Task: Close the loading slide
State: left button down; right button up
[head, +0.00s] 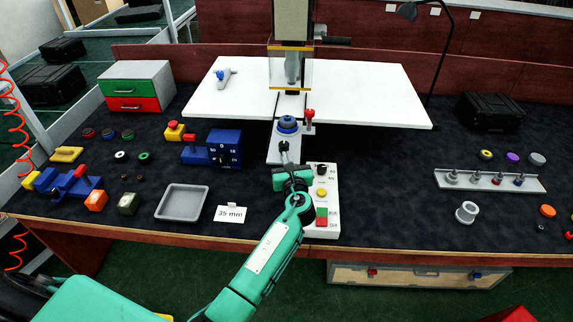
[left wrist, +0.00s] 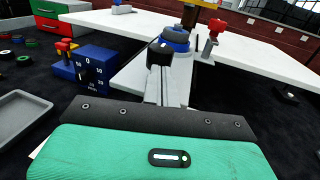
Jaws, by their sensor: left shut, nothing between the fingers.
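The loading slide (head: 276,156) is a light grey plate jutting toward me from under the press (head: 291,68). It carries a round blue fixture (head: 288,125) and a black knob (head: 283,146) near its front end. The slide also shows in the left wrist view (left wrist: 132,80), with the blue fixture (left wrist: 175,38) and the knob (left wrist: 160,52). My left gripper (head: 285,160) is shut and empty, right at the knob on the near side. Whether its fingertips touch the knob I cannot tell. My right gripper is not in view.
A red-topped lever (head: 309,116) stands just right of the slide. A white button box (head: 322,190) lies right of my left gripper. A blue dial block (head: 224,148) stands to the left. White table wings (head: 370,95) flank the press.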

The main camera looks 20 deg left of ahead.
aim_at(293, 135)
pick_arm(q)
jog(key=w, duration=0.2)
jog(key=w+a+b, duration=0.1)
jog(key=w, duration=0.3)
jog(key=shift+a+f, duration=0.15)
jog(key=shift+a, duration=0.2)
jog(key=shift+w+a, duration=0.1)
jog(key=shift+w, duration=0.3)
